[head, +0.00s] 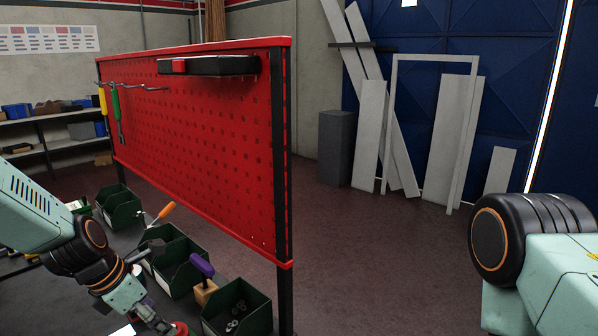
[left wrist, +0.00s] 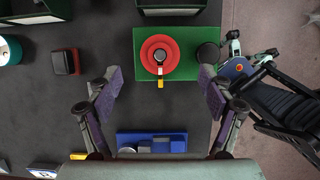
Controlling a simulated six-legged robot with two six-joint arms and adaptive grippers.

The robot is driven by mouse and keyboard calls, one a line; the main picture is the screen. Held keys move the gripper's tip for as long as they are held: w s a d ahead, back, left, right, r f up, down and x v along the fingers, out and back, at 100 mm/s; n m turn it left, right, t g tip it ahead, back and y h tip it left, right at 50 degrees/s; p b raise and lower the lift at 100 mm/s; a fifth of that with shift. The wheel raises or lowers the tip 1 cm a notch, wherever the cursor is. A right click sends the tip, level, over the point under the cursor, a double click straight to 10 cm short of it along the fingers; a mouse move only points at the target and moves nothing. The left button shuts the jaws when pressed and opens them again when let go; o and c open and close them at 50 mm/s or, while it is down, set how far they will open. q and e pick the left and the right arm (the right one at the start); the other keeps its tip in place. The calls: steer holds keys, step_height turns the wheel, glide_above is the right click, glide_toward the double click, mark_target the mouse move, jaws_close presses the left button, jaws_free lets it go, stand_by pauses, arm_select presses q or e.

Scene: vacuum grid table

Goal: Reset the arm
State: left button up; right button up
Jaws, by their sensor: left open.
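My left arm comes in from the left in the head view, angled down over the dark table. Its gripper (head: 160,322) is at the bottom edge, partly cut off. In the left wrist view the left gripper (left wrist: 158,95) has its two purple-padded fingers wide apart, with nothing between them. Ahead of the fingertips a red round object (left wrist: 150,62) with a yellow tab sits on a green mat (left wrist: 185,72). My right arm (head: 540,250) shows only as a teal and black joint at the right of the head view; its gripper is not identifiable.
A red pegboard (head: 200,130) stands behind the table. Green bins (head: 238,310) line its foot, near a purple-handled tool (head: 202,265). In the wrist view a blue tray (left wrist: 178,142) lies between the gripper bases, and a jointed mechanism (left wrist: 265,85) stands at the right.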

arm_select(q)
steer(key=shift+x, duration=2.8)
